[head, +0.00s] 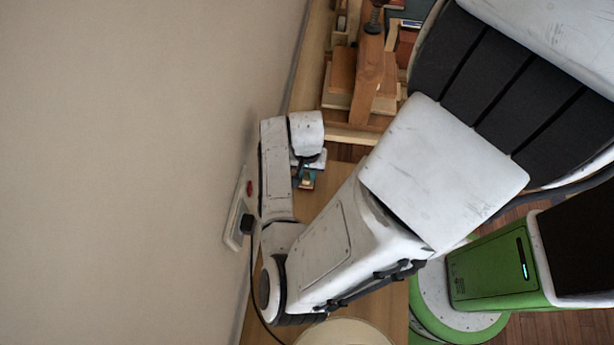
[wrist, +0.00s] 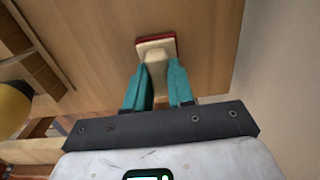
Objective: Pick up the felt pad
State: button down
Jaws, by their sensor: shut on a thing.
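The felt pad (wrist: 156,46) shows in the wrist view as a small pale block with a dark red edge at its far side. My gripper (wrist: 159,72) has teal fingers, one on each side of the pad's pale part, and is shut on it. In the head view my gripper (head: 306,178) points down over the wooden surface, and the pad is too small and covered to make out clearly. I cannot tell whether the pad touches the wood or hangs just above it.
A wooden surface (head: 336,190) runs along the pale wall (head: 130,170). Wooden blocks and a wooden clamp-like piece (head: 368,75) stand at its far end. A wall plate (head: 236,218) with a black plug and cable is close to my arm. A yellow round thing (wrist: 12,108) shows at the left of the wrist view.

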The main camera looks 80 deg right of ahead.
aim_at(308, 173)
jog(key=shift+r, duration=0.6)
notch_tip(308, 173, up, 2)
jog(key=shift+s+r, duration=0.1)
jog(key=shift+s, duration=0.05)
jog(key=s+r+b, duration=0.1)
jog(key=s+r, duration=0.8)
jog(key=s, duration=0.4)
jog(key=shift+s+a+r, duration=0.3)
jog(key=shift+s+a, duration=0.05)
